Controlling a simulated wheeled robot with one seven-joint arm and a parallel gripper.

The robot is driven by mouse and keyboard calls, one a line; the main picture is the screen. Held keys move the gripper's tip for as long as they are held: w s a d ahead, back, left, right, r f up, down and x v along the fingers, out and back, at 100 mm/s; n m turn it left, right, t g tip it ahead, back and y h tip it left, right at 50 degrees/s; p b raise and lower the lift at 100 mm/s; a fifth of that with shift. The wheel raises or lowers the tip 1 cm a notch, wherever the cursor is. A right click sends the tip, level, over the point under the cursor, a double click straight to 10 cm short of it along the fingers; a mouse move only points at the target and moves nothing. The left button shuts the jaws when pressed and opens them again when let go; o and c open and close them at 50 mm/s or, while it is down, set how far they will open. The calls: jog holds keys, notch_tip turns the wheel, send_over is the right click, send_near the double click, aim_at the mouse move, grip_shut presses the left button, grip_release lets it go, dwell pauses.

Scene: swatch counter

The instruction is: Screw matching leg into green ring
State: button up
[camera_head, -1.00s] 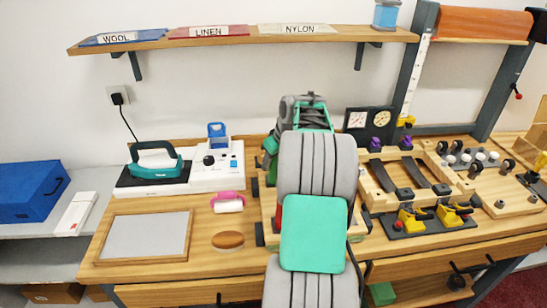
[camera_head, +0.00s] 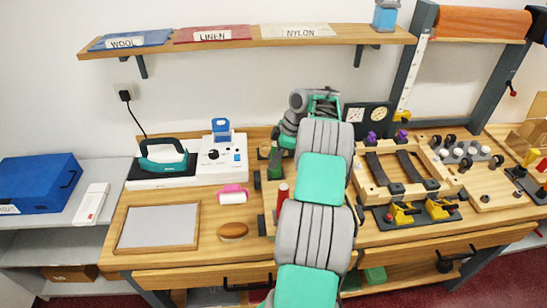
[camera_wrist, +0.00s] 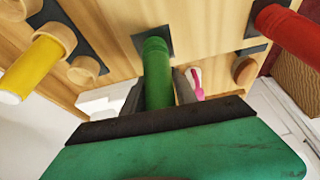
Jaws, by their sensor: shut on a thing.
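My gripper (camera_wrist: 160,98) is shut on a green leg (camera_wrist: 157,72), a plain cylinder held between its two fingers in the wrist view. The far end of the leg lies against or just in front of a dark square plate (camera_wrist: 138,44) on a wooden board; I cannot tell whether it touches. No green ring can be made out; the leg may hide it. A red leg (camera_wrist: 288,32) stands at another dark plate to the right, and it also shows in the head view (camera_head: 283,196). A yellow leg (camera_wrist: 42,62) with a pale end is at the left.
Round wooden pieces (camera_wrist: 84,70) sit near the yellow leg. In the head view, a pink roller (camera_head: 233,195), a brown oval block (camera_head: 233,231) and a framed panel (camera_head: 158,228) lie left of my arm. A wooden fixture with yellow clamps (camera_head: 402,213) stands to the right.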

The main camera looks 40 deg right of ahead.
grip_shut()
jog(key=shift+d+f+m+b, duration=0.1)
jog(key=shift+f+m+b, duration=0.3)
jog(key=shift+b, duration=0.7)
jog(key=m+b, duration=0.1)
jog(key=b, duration=0.1)
jog(key=shift+f+m+t+h+b, duration=0.15)
jog(key=shift+m+t+h+b, duration=0.15)
jog(key=shift+m+h, duration=0.1)
jog(key=m+h+b, duration=0.1)
jog(key=m+b, duration=0.2)
jog(key=shift+w+m+t, duration=0.1)
jog(key=shift+m+t, duration=0.2)
jog(key=shift+t, duration=0.1)
jog(key=shift+d+r+m+h+b, duration=0.15)
jog(key=shift+m+h+b, duration=0.1)
jog(key=shift+m+b, duration=0.25)
jog(key=shift+d+r+m+h+b, duration=0.15)
jog(key=shift+m+h+b, duration=0.1)
jog(key=shift+m, duration=0.35)
jog(key=shift+a+r, duration=0.15)
jog(key=shift+f+m+h+b, duration=0.25)
jog(key=shift+m+b, duration=0.35)
jog(key=shift+m, duration=0.3)
jog(key=shift+r+m+h, duration=0.25)
jog(key=shift+m, duration=0.25)
jog(key=o, duration=0.9)
grip_release()
jog(key=shift+r, duration=0.1)
